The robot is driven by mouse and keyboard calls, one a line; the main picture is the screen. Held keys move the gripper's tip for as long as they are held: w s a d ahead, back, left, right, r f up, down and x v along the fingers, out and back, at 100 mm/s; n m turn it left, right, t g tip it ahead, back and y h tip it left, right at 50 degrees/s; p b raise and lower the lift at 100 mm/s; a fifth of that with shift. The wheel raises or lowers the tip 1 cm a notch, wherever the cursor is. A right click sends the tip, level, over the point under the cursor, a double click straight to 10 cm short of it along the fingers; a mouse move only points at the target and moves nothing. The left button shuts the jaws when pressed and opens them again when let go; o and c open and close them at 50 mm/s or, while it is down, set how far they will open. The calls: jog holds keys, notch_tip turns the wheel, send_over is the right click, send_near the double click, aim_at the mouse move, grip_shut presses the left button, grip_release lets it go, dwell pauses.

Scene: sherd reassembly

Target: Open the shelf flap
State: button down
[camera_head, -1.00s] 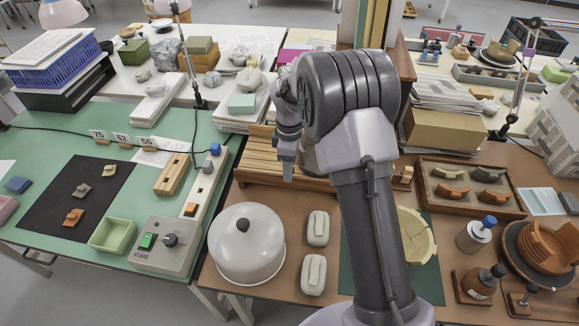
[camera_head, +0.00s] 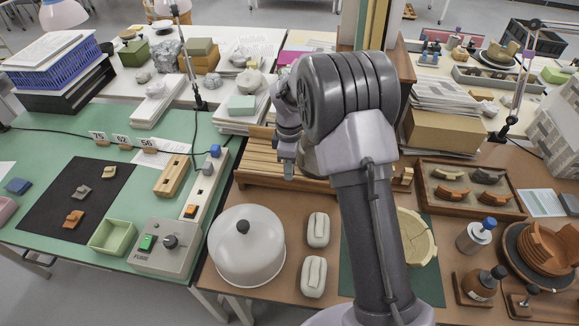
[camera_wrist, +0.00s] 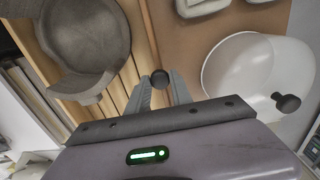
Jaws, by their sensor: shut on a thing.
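My gripper (camera_wrist: 161,84) has its two grey fingers on either side of a small dark round knob (camera_wrist: 160,77) in the wrist view and is shut on it. In the head view my gripper (camera_head: 288,172) points down over the slatted wooden shelf piece (camera_head: 258,166). The same pale wooden slats show in the wrist view (camera_wrist: 118,92). My arm covers the right part of the slats in the head view. The flap's edges and hinge cannot be made out, nor how far it is open.
A white dome cover (camera_head: 246,250) with a dark knob stands in front of the slats; it is close on the right in the wrist view (camera_wrist: 240,72). Two pale blocks (camera_head: 318,229) lie beside it. A wooden cabinet (camera_head: 405,62) and a cardboard box (camera_head: 440,130) stand behind my arm.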

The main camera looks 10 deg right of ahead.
dwell(0.8)
jog(key=s+a+f+t+b, duration=0.1)
jog(key=s+a+f, duration=0.2)
jog(key=s, duration=0.4)
jog(key=shift+s+f+h+b, duration=0.2)
jog(key=shift+f+h+b, duration=0.1)
jog(key=shift+f+b, duration=0.15)
jog(key=c, duration=1.1)
grip_release()
jog(key=shift+w, duration=0.1)
jog(key=shift+c, duration=0.2)
notch_tip(320, 180, up, 17)
jog(key=s+p, duration=0.2)
jog(key=p, duration=0.5)
jog(key=shift+a, duration=0.45)
jog(key=shift+s+r, duration=0.1)
jog(key=shift+c, duration=0.2)
